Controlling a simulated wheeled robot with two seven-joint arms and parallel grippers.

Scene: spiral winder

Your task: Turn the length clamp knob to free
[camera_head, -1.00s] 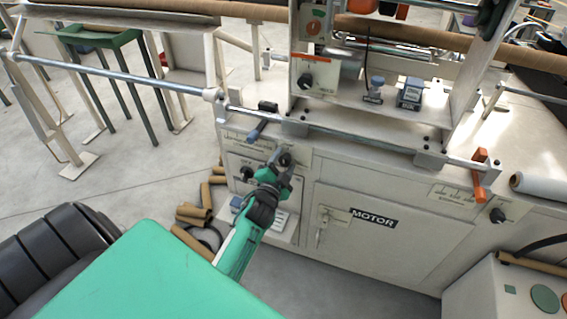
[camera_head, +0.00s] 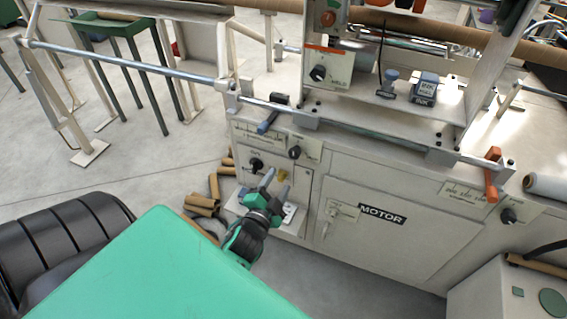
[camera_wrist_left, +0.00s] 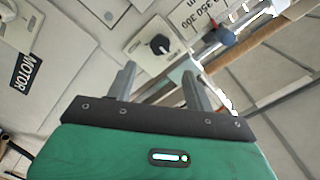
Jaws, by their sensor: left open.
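A black knob (camera_head: 294,152) sits on a cream plate on the upper front of the machine, just right of a printed scale plate (camera_head: 262,135). I take it for the length clamp knob; its label is too small to read. In the left wrist view the knob (camera_wrist_left: 160,44) shows whole on its plate, beyond the fingers. My left gripper (camera_head: 257,183) is open and empty, below and left of the knob and apart from it. Its two fingers also show in the left wrist view (camera_wrist_left: 160,86). My right gripper is not in view.
Another black knob (camera_head: 256,164) is lower left on the panel, and a yellow part (camera_head: 283,175) is close to the fingers. A blue-gripped handle (camera_head: 268,122) juts out above. The MOTOR door (camera_head: 385,225) is to the right. Cardboard tubes (camera_head: 203,203) lie on the floor.

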